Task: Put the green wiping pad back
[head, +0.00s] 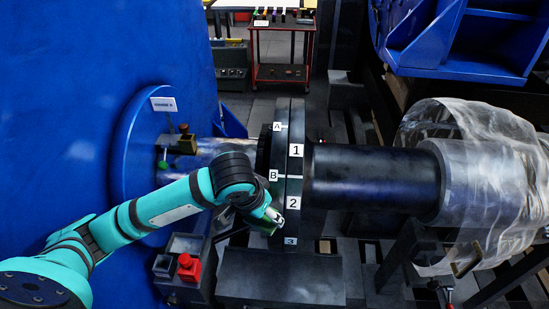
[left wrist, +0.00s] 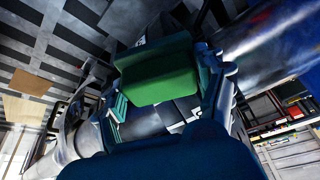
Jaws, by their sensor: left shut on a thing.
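The green wiping pad (left wrist: 162,78) is between the fingers of my left gripper in the left wrist view. My left gripper (head: 272,216) is shut on it, beside the lower part of the dark flange pair (head: 283,150) labelled A, B, 1, 2 and 3. In the head view only a little green shows at the gripper; the arm and fingers hide most of the pad. I cannot tell whether the pad touches the flange. My right gripper is not in view.
A dark box (head: 186,243) with a pale open compartment stands below my left arm, with a red object (head: 188,267) and a small dark cup (head: 163,266) beside it. A thick black shaft (head: 370,180) runs right from the flanges. A red trolley (head: 281,72) stands behind.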

